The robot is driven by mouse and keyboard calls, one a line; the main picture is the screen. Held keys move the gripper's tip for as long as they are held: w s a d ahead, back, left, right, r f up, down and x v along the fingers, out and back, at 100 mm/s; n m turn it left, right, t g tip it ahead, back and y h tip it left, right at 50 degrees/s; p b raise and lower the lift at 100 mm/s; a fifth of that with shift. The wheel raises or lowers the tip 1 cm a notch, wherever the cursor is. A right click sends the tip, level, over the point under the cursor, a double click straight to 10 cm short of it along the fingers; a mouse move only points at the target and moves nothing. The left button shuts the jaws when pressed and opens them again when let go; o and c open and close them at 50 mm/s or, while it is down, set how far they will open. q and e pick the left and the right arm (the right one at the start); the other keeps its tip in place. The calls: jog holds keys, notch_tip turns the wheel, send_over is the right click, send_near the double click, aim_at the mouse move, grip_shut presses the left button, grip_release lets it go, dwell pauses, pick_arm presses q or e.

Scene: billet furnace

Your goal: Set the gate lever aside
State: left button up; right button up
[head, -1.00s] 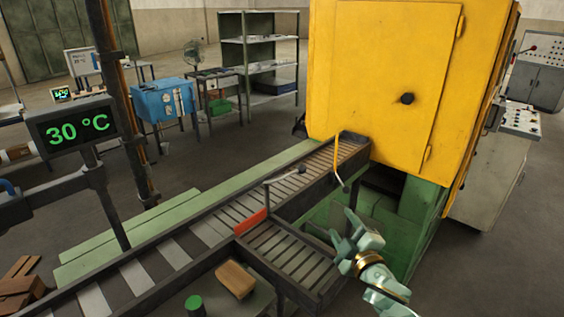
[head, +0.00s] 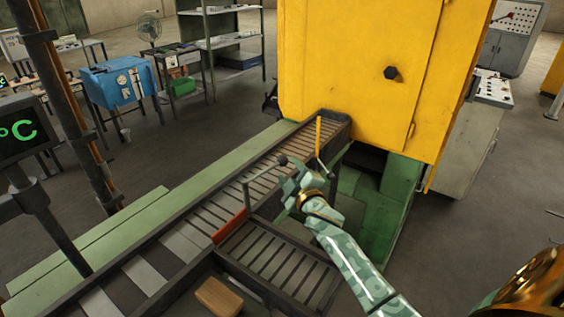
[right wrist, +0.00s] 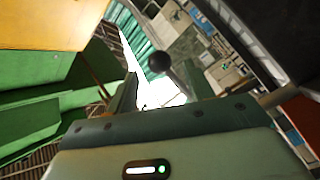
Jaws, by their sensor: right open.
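The gate lever has a thin rod with a black ball knob (head: 283,160); it stands over the roller conveyor beside the orange-red gate plate (head: 230,226). My right gripper (head: 291,186) is open, close to the knob at the conveyor's near side. In the right wrist view the black knob (right wrist: 159,62) shows between and just beyond the two open fingers (right wrist: 160,88). I cannot tell whether a finger touches it. My left gripper is not in view.
A yellow furnace (head: 350,60) stands at the conveyor's far end. A side roller table (head: 275,260) joins the conveyor. A brown block (head: 219,297) lies in front. A temperature display (head: 20,131) stands left.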

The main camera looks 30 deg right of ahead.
aim_at(285, 165)
jog(key=w, duration=0.3)
jog(key=w+d, duration=0.1)
jog(key=w, duration=0.2)
jog(key=shift+b, duration=0.4)
jog(key=shift+s, duration=0.1)
grip_shut()
jog(key=shift+d, duration=0.1)
